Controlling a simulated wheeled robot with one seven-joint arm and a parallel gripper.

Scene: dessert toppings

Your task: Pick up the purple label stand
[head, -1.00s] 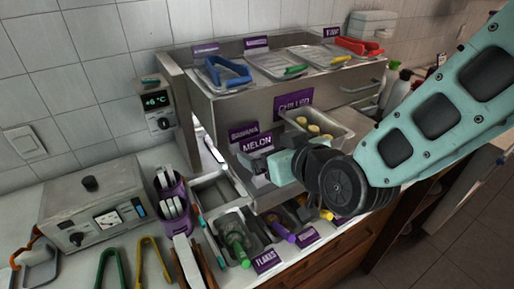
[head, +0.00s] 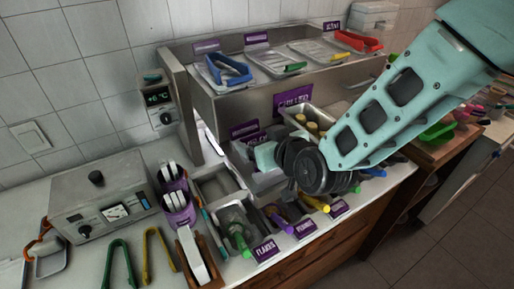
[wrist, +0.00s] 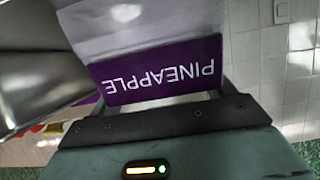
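A purple label reading PINEAPPLE (wrist: 160,70) fills the middle of the wrist view, upside down and close in front of my gripper's palm. A pale translucent sheet or block shows just beyond it. My gripper (head: 264,155) is in the middle of the head view, low in front of the metal topping stand, its wrist joint hiding what lies behind. The fingers are not clearly visible, so I cannot tell whether they hold the label.
The metal stand (head: 240,105) carries trays with tongs on top and a CHILLED sign (head: 293,98) on its front. Trays with coloured handles and purple labels, including FLAKES (head: 265,250), line the counter front. A control box (head: 98,198) stands left.

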